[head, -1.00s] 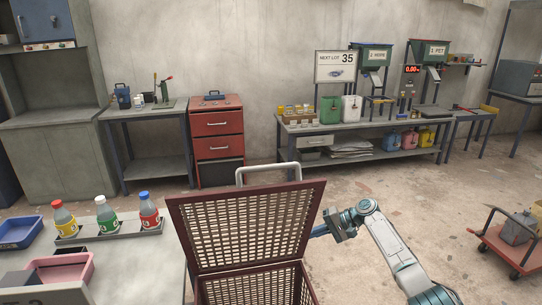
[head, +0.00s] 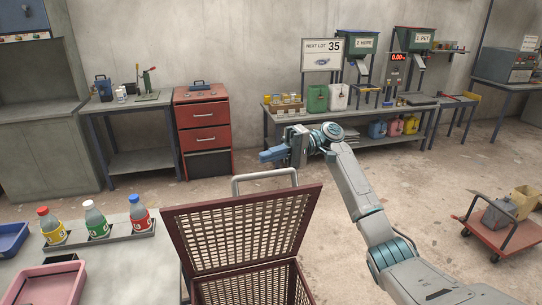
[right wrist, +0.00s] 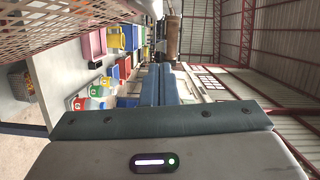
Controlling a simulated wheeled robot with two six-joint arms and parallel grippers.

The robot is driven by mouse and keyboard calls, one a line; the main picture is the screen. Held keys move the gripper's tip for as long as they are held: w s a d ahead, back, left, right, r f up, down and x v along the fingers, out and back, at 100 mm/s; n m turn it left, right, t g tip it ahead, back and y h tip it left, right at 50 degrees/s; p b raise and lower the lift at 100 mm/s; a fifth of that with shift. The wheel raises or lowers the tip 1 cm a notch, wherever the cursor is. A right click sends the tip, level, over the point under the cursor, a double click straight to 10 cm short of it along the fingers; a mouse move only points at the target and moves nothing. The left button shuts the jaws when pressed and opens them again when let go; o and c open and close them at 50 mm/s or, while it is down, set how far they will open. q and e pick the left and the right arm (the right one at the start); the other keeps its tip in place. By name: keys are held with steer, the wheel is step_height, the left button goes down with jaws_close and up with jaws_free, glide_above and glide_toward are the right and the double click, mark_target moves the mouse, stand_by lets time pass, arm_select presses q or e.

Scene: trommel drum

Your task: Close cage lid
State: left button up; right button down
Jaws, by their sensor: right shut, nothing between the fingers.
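The cage lid (head: 240,230), a dark red lattice panel, stands raised and tilted on the cage (head: 255,287) at the bottom centre of the head view. The lid is open. My right gripper (head: 270,155) is shut and empty, above and beyond the lid's top edge, pointing left; it appears apart from the lid. In the right wrist view its closed blue fingers (right wrist: 160,85) show, and a lattice panel (right wrist: 60,25), which looks like the lid, fills the upper left. The cage's inside is mostly hidden by the lid. My left gripper is in neither view.
A pale tubular handle (head: 265,176) rises behind the lid. A table (head: 125,255) with three bottles in a rack and a pink tray (head: 48,286) stands left of the cage. A red trolley (head: 497,222) is at the far right. Floor right of the cage is open.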

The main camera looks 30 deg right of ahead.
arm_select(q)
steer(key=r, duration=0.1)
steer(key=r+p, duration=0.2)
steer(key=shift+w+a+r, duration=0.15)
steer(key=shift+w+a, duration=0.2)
arm_select(e)
steer(key=s, duration=0.1)
steer(key=s+a, duration=0.2)
steer(key=shift+s+f, duration=0.3)
steer(key=shift+s, duration=0.1)
